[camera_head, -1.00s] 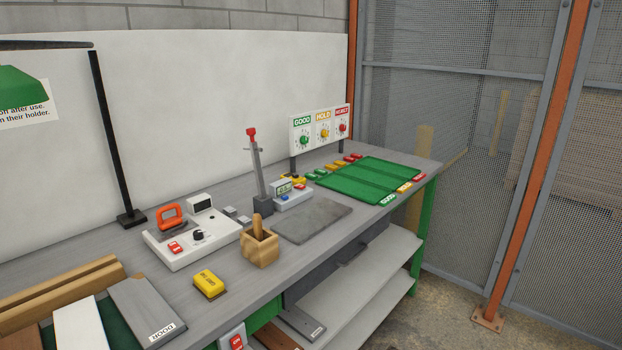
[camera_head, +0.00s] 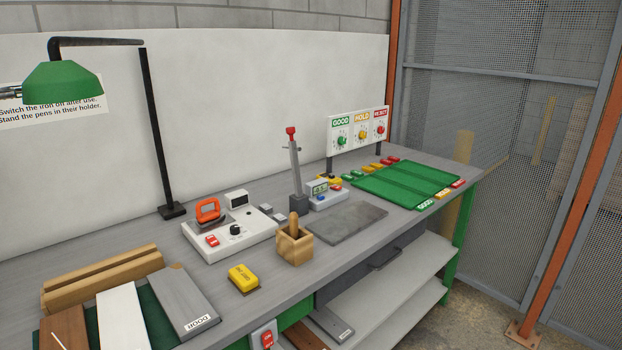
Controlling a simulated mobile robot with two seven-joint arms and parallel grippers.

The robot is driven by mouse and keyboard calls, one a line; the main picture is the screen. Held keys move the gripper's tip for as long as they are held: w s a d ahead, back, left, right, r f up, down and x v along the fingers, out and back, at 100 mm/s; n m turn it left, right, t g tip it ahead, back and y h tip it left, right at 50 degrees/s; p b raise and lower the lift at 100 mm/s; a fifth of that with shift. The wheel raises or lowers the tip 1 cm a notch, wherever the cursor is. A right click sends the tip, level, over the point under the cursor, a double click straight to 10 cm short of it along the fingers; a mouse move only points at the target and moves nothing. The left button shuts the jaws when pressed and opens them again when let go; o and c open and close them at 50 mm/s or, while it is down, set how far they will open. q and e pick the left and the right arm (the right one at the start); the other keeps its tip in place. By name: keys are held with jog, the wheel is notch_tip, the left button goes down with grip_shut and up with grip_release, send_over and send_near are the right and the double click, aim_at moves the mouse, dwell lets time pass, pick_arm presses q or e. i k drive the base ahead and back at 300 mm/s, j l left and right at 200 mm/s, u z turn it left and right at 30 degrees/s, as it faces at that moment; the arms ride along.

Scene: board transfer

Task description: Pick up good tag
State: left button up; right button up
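Small green tags (camera_head: 348,180), likely the good tags, lie on the bench beside the left end of the green mat (camera_head: 398,187). Yellow and red tags (camera_head: 377,166) continue the row behind them. Their lettering is too small to read. A sign board (camera_head: 358,132) behind them reads GOOD in green, HOLD in yellow and a red third label, each with a knob below. The mat's front edge carries a green GOOD label (camera_head: 425,204), a yellow label and a red label. Neither of my grippers is in view.
A green lamp (camera_head: 63,83) overhangs the left. Mesh fencing (camera_head: 480,100) closes the right.

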aim_at(346, 177)
jog(key=i+l+u, duration=0.1)
jog(key=u, duration=0.25)
jog(key=l+u, duration=0.5)
jog(key=u, duration=0.15)
jog(key=l+u, duration=0.45)
jog(key=l, duration=0.45)
jog(key=l+u, duration=0.1)
jog(key=l, duration=0.5)
jog(key=k+l+u, duration=0.1)
jog(key=l, duration=0.5)
jog(key=k+l+u, duration=0.1)
jog(key=l, duration=0.5)
jog(key=k+l, duration=0.05)
